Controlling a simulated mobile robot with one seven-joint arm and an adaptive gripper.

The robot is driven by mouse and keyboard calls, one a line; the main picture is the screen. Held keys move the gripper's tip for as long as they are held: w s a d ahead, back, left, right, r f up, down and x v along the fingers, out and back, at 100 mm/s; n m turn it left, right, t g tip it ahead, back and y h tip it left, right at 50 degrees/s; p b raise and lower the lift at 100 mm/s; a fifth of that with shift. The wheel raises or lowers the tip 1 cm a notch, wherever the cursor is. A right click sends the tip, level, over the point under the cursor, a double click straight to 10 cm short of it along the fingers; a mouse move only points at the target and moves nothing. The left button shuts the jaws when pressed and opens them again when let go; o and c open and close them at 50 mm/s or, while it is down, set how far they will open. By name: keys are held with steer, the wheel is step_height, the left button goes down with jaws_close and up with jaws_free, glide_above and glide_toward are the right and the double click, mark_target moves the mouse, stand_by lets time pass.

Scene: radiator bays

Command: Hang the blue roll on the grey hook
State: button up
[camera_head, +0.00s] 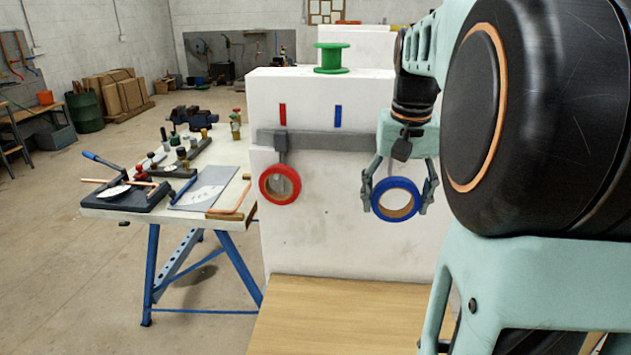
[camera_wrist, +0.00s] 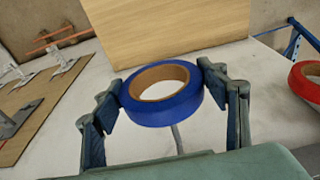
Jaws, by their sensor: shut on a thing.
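The blue roll (camera_head: 398,217) is gripped across its outer sides by my gripper (camera_head: 398,198), which points down in front of the white block. In the wrist view the blue roll (camera_wrist: 166,110) sits between the two fingers of my gripper (camera_wrist: 165,90), its tan core open. The grey rail (camera_head: 320,140) runs along the block below a red and a blue mark. No hook shows clearly below the blue mark in the head view. A thin grey rod (camera_wrist: 178,138) shows beside the roll in the wrist view; I cannot tell whether it is the grey hook.
A red roll (camera_head: 280,198) hangs from the rail's left hook (camera_head: 281,155), left of my gripper. A green spool (camera_head: 331,70) stands on top of the white block (camera_head: 320,240). A wooden surface (camera_head: 330,315) lies below. A tool-covered workbench (camera_head: 110,213) stands at left.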

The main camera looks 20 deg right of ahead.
steer(key=shift+w+d+f+p, duration=0.1)
steer(key=shift+w+d+p, duration=0.3)
steer(key=shift+w, duration=0.5)
steer(key=shift+w+d+f+p, duration=0.1)
steer(key=shift+w+d+p, duration=0.15)
steer(key=shift+w+d, duration=0.5)
steer(key=shift+w+d+p, duration=0.2)
steer(key=shift+w+p, duration=0.1)
steer(key=shift+w, duration=0.8)
steer(key=shift+w+d+f, duration=0.3)
steer(key=shift+w+f, duration=0.4)
steer(key=shift+f, duration=0.15)
steer(key=o, duration=1.2)
steer(key=shift+o, duration=0.2)
